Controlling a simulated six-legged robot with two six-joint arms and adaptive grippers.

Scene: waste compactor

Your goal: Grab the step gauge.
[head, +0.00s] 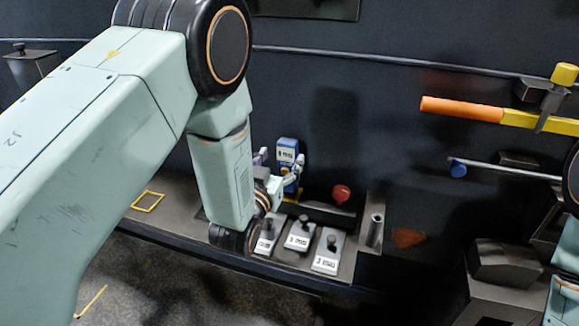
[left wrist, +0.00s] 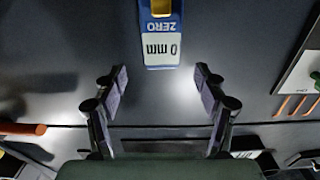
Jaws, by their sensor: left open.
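The step gauge, taken to be the blue block with a white label (head: 287,150), stands at the back of the grey shelf in the head view. In the left wrist view the gauge (left wrist: 161,30) shows at the top centre, its label reading "ZERO 0 mm" upside down, with a yellow part above. My left gripper (head: 280,163) is open beside the gauge; the forearm hides part of the shelf. In the left wrist view its two fingers (left wrist: 160,82) are spread wide and empty, with the gauge centred beyond the tips. My right gripper is out of view.
Several labelled blocks with black knobs (head: 325,251) stand at the shelf's front, close to my left wrist. A red knob (head: 341,194) and an upright metal tube (head: 375,232) are to the right. An orange-handled tool (head: 470,110) hangs on the dark wall. A yellow outline (head: 148,202) marks bare shelf.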

